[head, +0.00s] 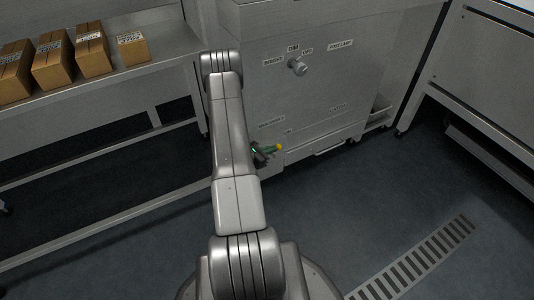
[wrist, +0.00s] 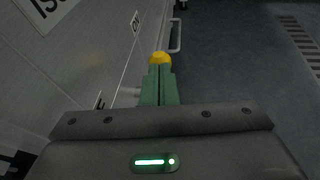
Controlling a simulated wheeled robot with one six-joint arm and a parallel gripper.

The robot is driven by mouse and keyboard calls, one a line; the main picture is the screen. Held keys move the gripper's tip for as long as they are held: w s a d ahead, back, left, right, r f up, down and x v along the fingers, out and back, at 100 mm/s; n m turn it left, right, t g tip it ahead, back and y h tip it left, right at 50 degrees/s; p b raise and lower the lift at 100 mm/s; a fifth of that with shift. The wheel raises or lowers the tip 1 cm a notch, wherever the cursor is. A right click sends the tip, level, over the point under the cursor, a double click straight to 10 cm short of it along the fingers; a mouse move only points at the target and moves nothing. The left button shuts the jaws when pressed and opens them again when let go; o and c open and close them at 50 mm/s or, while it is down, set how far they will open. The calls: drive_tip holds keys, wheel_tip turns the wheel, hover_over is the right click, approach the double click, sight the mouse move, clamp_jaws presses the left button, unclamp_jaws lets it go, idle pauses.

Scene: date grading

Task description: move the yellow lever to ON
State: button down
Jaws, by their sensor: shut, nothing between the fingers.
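The yellow lever end (head: 278,148) shows low on the front of the grey cabinet, just right of my gripper (head: 264,152). In the wrist view, the rounded yellow end (wrist: 159,58) appears right at the tips of my gripper's green fingers (wrist: 159,82). The fingers are together with nothing between them. They overlap the lever in the picture, so I cannot tell whether they touch it. A short pale rod shows left of the fingers. The rest of the lever is hidden, and its setting cannot be read.
The grey cabinet (head: 300,105) carries a round knob (head: 297,66) with small labels around it. Several cardboard boxes (head: 92,50) stand on a shelf at left. A floor grate (head: 420,258) lies at lower right. The floor right of my arm is clear.

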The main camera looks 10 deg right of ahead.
sight(280, 146)
drive_tip(key=d+y, duration=0.1)
drive_tip(key=d+g+y, duration=0.1)
drive_tip(key=w+d+g+y, duration=0.1)
drive_tip(key=y, duration=0.1)
drive_tip(key=shift+d+r+m, duration=0.1)
drive_tip(key=shift+r+m, duration=0.2)
drive_tip(key=shift+r, duration=0.1)
drive_tip(key=shift+w+d+f+g+y+b, duration=0.2)
drive_tip(key=shift+d+y+b, duration=0.1)
drive_tip(key=shift+d+y, duration=0.15)
drive_tip(key=shift+w+d+f+g+y+b, duration=0.1)
drive_tip(key=shift+w+d+g+y+b, duration=0.15)
drive_tip(key=shift+y, duration=0.3)
drive_tip(key=shift+d, duration=0.35)
drive_tip(key=shift+d+r+b, duration=0.1)
drive_tip(key=shift+b, duration=0.2)
drive_tip(key=p+v, duration=0.4)
drive_tip(key=v, duration=1)
drive_tip(key=shift+d+r+p, duration=0.3)
drive_tip(key=shift+r, duration=0.05)
drive_tip(key=shift+w+f, duration=0.1)
drive_tip(key=shift+w, duration=0.05)
